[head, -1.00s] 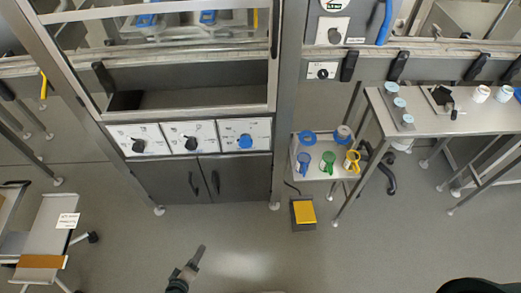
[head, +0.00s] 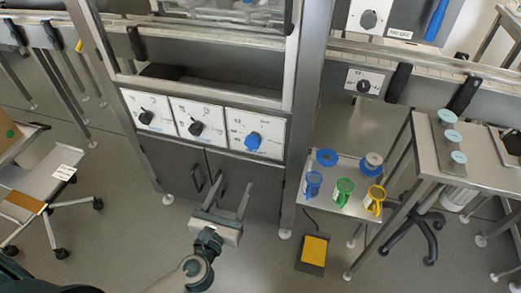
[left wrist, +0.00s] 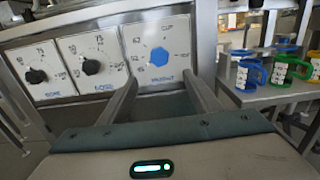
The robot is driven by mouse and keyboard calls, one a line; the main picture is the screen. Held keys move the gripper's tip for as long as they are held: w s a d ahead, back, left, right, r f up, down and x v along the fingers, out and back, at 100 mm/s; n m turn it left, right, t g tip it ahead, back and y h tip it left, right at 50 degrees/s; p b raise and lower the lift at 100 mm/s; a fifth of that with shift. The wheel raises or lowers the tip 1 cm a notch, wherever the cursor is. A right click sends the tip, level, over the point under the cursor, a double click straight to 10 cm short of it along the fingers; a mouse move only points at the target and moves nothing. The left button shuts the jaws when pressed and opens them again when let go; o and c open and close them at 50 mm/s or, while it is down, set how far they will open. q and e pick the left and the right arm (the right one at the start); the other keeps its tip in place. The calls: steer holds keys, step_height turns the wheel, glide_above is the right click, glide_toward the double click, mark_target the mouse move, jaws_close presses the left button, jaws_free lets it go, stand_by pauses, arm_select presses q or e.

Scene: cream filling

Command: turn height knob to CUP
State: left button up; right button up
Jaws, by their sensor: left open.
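The height knob (head: 253,140) is blue and sits on the right-hand white panel of the machine front. In the left wrist view the knob (left wrist: 159,56) is straight ahead, with a "CUP" mark on the panel above it. I cannot tell clearly which mark it points to. My left gripper (head: 235,182) is open and empty, below and in front of the panel, apart from the knob. In the left wrist view its fingers (left wrist: 160,82) reach up towards the panel's lower edge, one to each side below the knob. My right gripper is not in view.
Two black knobs (head: 196,128) (head: 146,117) sit on panels left of the blue one. A small table (head: 330,200) with blue, green and yellow mugs stands right of the machine. A yellow pedal (head: 314,250) is on the floor. Floor before the cabinet doors is free.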

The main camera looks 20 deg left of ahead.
arm_select(q)
steer(key=shift+a, duration=0.1)
steer(key=shift+w, duration=0.15)
steer(key=p, duration=0.1)
glide_toward(251, 145)
steer(key=w, duration=0.8)
steer(key=shift+w+d+f, duration=0.1)
steer(key=shift+w+d, duration=0.15)
steer(key=shift+w, duration=0.95)
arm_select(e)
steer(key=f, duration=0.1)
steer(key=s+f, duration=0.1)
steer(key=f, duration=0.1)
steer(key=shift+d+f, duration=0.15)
arm_select(q)
steer(key=shift+c, duration=0.2)
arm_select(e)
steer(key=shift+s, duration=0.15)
arm_select(q)
steer(key=c, duration=1)
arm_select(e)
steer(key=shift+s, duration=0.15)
